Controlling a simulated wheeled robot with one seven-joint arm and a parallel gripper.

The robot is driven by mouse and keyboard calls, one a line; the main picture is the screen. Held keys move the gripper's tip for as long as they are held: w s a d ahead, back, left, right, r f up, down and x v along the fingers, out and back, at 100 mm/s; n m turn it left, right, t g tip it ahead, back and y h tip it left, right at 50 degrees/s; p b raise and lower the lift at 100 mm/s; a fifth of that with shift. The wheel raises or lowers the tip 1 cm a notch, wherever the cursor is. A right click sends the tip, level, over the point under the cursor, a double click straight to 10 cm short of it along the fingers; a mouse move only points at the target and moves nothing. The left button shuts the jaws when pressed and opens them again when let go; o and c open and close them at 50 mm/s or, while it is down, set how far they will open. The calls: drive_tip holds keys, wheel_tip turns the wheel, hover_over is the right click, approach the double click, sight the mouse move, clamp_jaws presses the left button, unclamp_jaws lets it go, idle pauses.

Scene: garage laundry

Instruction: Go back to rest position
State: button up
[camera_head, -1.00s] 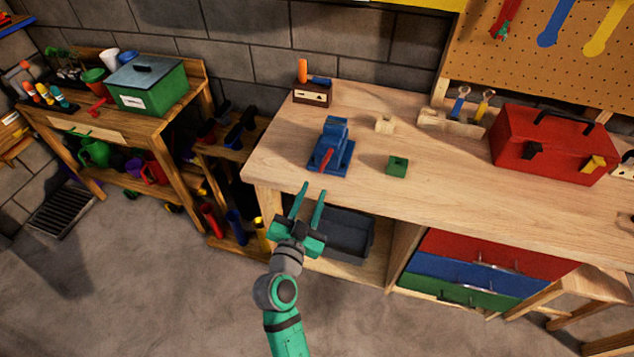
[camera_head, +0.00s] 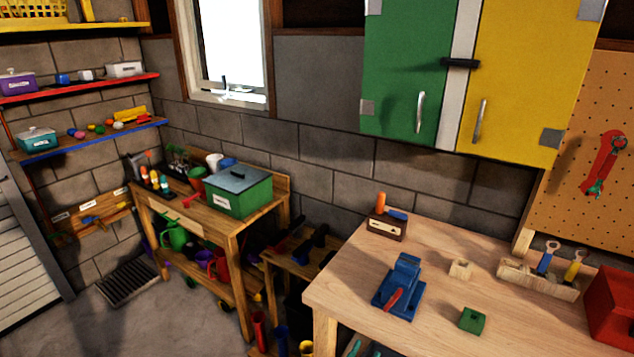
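The rest of my gripper and my arm are below the picture. On the bench are a blue vise (camera_head: 402,283) with a red handle, a small green block (camera_head: 472,319) and a pale wooden block (camera_head: 461,268). My gripper touches none of them.
A wooden shelf table (camera_head: 185,212) with a green box (camera_head: 240,195) stands to the left. A green and yellow cabinet (camera_head: 415,75) hangs above the bench. A red toolbox (camera_head: 612,308) is at the right edge. Floor (camera_head: 165,320) is clear at lower left.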

drive_tip(key=s+a+f+n+y, duration=0.3)
drive_tip(key=s+a+f, duration=0.15)
drive_tip(key=s, duration=0.25)
drive_tip(key=s+a+f+n+y, duration=0.3)
drive_tip(key=s+f, duration=0.3)
drive_tip(key=s, duration=0.1)
drive_tip(key=s+a+r+n+y, duration=0.1)
drive_tip(key=s+a+r, duration=0.1)
drive_tip(key=s, duration=0.8)
drive_tip(key=s+a+r+n+y, duration=0.1)
drive_tip(key=s+a+r+n, duration=0.1)
drive_tip(key=s, duration=0.8)
drive_tip(key=shift+a+y, duration=0.15)
drive_tip(key=shift+y, duration=0.25)
